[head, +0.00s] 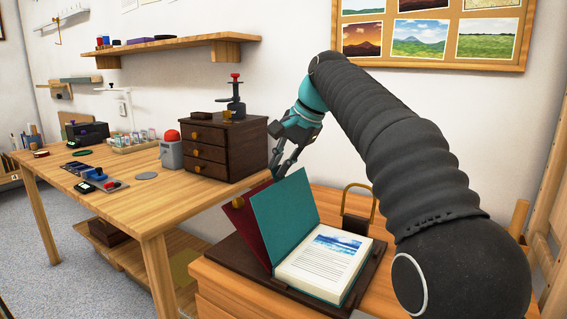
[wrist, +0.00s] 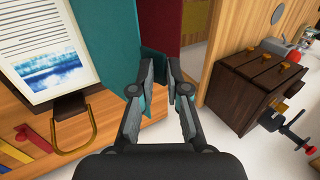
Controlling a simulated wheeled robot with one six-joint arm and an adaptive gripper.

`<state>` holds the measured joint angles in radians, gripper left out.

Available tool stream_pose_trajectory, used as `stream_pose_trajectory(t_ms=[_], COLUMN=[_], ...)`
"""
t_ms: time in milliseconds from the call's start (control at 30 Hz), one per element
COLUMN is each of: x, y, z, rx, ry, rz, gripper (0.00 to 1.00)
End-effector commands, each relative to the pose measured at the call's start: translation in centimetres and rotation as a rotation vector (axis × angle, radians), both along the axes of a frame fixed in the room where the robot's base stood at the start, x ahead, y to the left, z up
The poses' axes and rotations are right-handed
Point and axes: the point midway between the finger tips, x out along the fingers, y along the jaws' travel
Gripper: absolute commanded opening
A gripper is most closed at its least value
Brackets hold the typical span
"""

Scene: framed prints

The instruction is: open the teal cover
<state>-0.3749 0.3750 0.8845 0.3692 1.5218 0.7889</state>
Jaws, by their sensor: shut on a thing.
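The teal cover (head: 286,214) stands raised at a steep tilt along the left side of an open book (head: 325,262), whose page shows text and a blue sea picture. A dark red cover (head: 245,220) stands behind it to the left. My gripper (head: 276,172) reaches in behind the covers; its fingertips are partly hidden in the head view. In the wrist view my gripper (wrist: 157,82) is shut on the edge of the teal cover (wrist: 116,40), with the red cover (wrist: 165,25) just beyond.
The book lies on a dark board (head: 240,255) on a wooden cabinet. A brass loop (head: 358,200) stands behind the book. A dark drawer box (head: 228,148) sits on the wooden table (head: 150,195) to the left. My arm spans the right side.

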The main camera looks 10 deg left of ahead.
Motion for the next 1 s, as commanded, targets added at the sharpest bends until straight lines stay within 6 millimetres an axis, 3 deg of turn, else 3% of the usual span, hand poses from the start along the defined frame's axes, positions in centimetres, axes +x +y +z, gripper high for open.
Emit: stream_pose_trajectory(t_ms=[367,400,467,800,1000], x=[0.0,0.0,0.0,0.0,-0.4], y=[0.0,-0.1,0.0,0.0,-1.1], z=[-0.5,-0.5,-0.5,-0.1,2.0], rx=[-0.008,-0.008,-0.008,-0.005,-0.005], ry=[0.012,0.012,0.012,0.005,0.003], rz=[0.0,0.0,0.0,0.001,0.0], gripper=[0.0,0.17,0.3,0.3,0.3])
